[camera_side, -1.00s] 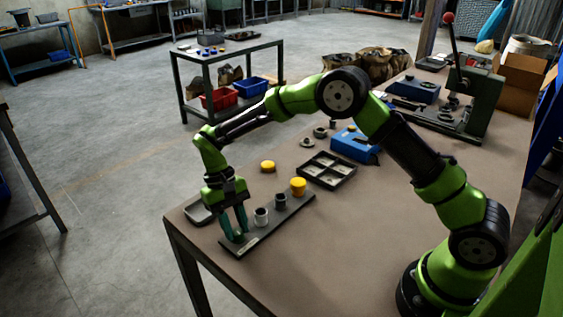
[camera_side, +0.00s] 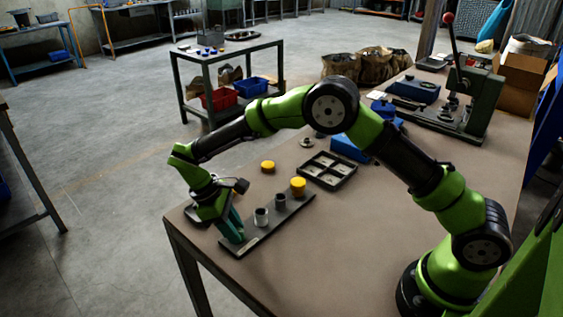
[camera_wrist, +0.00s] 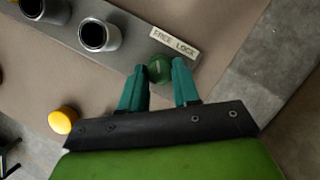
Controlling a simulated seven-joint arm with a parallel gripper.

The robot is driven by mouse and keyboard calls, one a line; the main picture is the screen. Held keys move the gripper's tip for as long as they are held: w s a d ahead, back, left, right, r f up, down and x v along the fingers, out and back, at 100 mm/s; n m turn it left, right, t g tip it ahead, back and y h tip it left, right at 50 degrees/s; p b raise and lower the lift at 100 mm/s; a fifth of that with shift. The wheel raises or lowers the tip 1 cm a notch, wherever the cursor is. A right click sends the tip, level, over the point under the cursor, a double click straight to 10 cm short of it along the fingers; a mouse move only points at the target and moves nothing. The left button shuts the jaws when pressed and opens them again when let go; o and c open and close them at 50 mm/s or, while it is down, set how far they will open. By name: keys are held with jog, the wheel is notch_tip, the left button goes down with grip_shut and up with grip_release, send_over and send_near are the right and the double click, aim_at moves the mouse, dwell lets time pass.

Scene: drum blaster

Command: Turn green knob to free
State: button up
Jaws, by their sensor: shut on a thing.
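The green knob (camera_wrist: 159,68) sits at the end of a dark panel (camera_wrist: 130,30) in the wrist view, between the two teal fingertips of my gripper (camera_wrist: 159,82). My gripper is shut on the knob. A pale label (camera_wrist: 174,42) reading "FREE LOCK" lies just beyond it. I cannot tell which word the knob points to. In the side view my gripper (camera_side: 234,235) is at the near left end of the panel (camera_side: 278,222), its fingers slanting down. The knob is mostly hidden there.
On the panel stand two grey cylinders (camera_side: 261,217) (camera_side: 280,201) and a yellow-topped one (camera_side: 298,186). A yellow disc (camera_side: 267,166), a compartment tray (camera_side: 328,170) and a blue box (camera_side: 350,146) lie behind. The table edge is close to my gripper.

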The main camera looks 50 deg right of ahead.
jog(key=shift+w+a+n, duration=0.1)
jog(key=shift+n, duration=0.6)
jog(key=shift+t, duration=0.3)
jog(key=o, duration=1.1)
jog(key=shift+c, duration=0.2)
jog(key=v, duration=1.7)
jog(key=shift+a, duration=0.25)
jog(key=shift+f, duration=0.1)
